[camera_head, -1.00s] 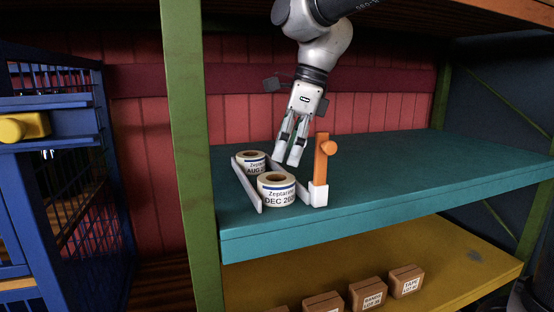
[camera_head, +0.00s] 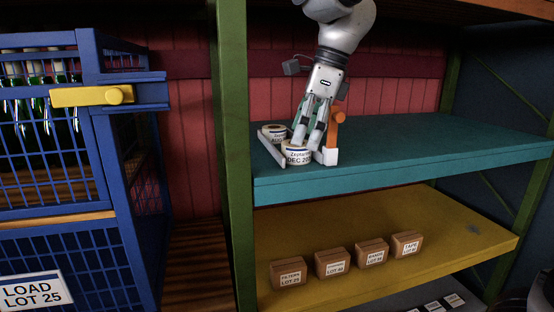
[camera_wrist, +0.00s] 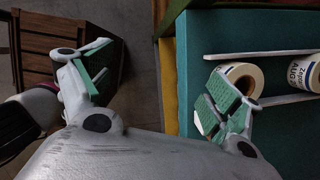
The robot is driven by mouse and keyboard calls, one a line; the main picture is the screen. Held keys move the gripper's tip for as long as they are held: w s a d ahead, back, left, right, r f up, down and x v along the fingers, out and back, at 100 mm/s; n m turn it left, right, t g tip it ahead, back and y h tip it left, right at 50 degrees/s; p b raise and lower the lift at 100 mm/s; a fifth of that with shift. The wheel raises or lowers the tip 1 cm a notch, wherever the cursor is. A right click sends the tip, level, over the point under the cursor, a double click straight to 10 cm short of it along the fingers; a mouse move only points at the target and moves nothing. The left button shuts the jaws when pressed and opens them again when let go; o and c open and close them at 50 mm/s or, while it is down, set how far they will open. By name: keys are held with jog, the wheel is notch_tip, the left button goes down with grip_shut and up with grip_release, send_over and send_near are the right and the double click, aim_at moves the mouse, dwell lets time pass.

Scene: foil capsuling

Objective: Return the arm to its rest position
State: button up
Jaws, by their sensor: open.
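My gripper (camera_head: 307,146) hangs fingers-down at the front left of the teal shelf (camera_head: 420,150), in front of the orange lever. The wrist view shows its green-padded fingers (camera_wrist: 160,88) spread wide with nothing between them. In the head view the fingertips overlap the roll labelled DEC (camera_head: 298,158); contact cannot be told. A second roll labelled AUG (camera_head: 272,131) stands behind it, and shows in the wrist view (camera_wrist: 307,73). In the wrist view the right finger lies close beside the nearer roll (camera_wrist: 245,76). The upper arm is cut off by the picture's top.
Both rolls sit between white rails (camera_head: 271,151). An orange lever (camera_head: 335,128) in a white base stands right of them. A green post (camera_head: 233,160) and blue cage (camera_head: 120,200) are to the left. Brown boxes (camera_head: 332,263) sit on the yellow shelf below. The teal shelf's right is bare.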

jog(key=s+d+f+n+t+h, duration=0.1)
jog(key=s+d+f+n, duration=0.2)
jog(key=d, duration=0.7)
jog(key=s+d+f+n+t+h, duration=0.1)
jog(key=s+d+f+n, duration=0.2)
jog(key=s+d+n, duration=0.4)
jog(key=s+d+f+n+t+h, duration=0.1)
jog(key=s+d+n, duration=0.4)
jog(key=d, duration=0.8)
notch_tip(320, 180, down, 3)
jog(key=n+t, duration=0.1)
jog(key=n, duration=0.2)
jog(key=shift+s+d+n, duration=0.35)
jog(key=shift+s+n, duration=0.05)
jog(key=shift+r, duration=0.1)
jog(key=shift+c, duration=0.2)
